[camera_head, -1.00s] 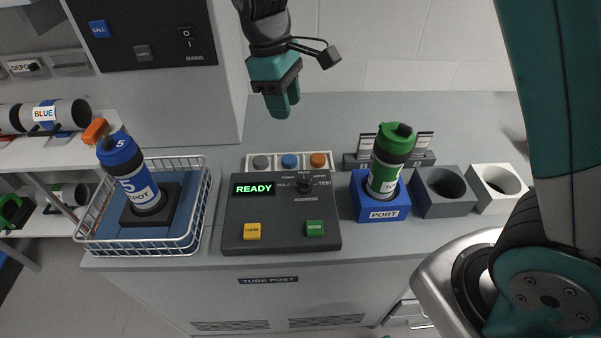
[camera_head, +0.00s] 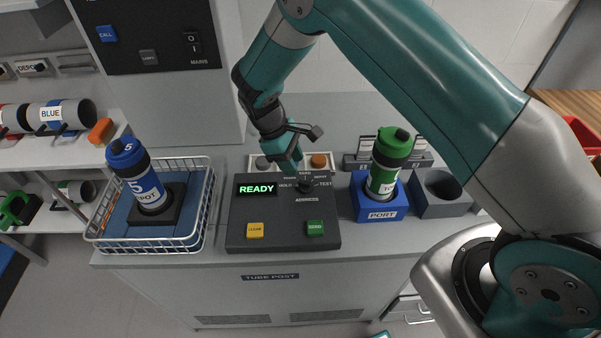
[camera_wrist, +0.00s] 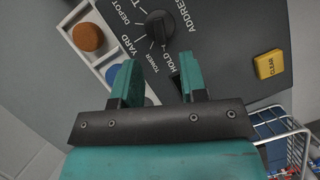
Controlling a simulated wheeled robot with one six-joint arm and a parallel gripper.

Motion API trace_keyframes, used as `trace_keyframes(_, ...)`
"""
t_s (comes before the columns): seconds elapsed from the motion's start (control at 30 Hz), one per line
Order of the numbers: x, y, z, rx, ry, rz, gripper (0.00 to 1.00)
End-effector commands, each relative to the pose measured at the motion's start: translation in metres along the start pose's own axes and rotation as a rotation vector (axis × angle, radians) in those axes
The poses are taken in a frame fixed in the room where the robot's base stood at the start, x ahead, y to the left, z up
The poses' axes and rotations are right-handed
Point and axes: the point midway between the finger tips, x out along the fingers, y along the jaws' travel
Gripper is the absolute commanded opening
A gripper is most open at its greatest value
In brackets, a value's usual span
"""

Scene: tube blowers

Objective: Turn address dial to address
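The address dial (camera_head: 306,185) is a black knob on the dark control panel (camera_head: 240,222), above the word ADDRESS. In the wrist view the dial (camera_wrist: 156,27) shows just beyond the fingertips, with labels including HOLD, TOWER, YARD and DEPOT around it. I cannot tell for sure which label it points to. My gripper (camera_head: 291,164) is over the back of the panel, above and behind the dial. In the wrist view its two teal fingers (camera_wrist: 157,70) are apart with nothing between them, and they do not touch the dial.
The panel's display (camera_head: 256,189) reads READY. Yellow CLEAR (camera_head: 255,230) and green SEND (camera_head: 315,228) buttons are in front. A green-capped carrier (camera_head: 388,160) stands in the blue port (camera_head: 382,214) at right. A wire basket (camera_head: 150,245) with a blue carrier (camera_head: 139,175) is at left.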

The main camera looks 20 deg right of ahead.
Motion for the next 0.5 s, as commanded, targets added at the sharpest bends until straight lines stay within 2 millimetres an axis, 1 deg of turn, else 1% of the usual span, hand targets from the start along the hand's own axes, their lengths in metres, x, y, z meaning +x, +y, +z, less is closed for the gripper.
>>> trace_keyframes(0.1, 0.023, -0.001, 0.002, -0.001, -0.003, -0.003, 0.39)
trace_keyframes(0.23, 0.044, 0.000, 0.001, 0.001, -0.002, -0.002, 0.39)
trace_keyframes(0.33, 0.054, 0.000, 0.001, 0.001, -0.001, -0.001, 0.39)
trace_keyframes(0.5, 0.061, 0.000, 0.000, 0.000, 0.001, 0.000, 0.39)
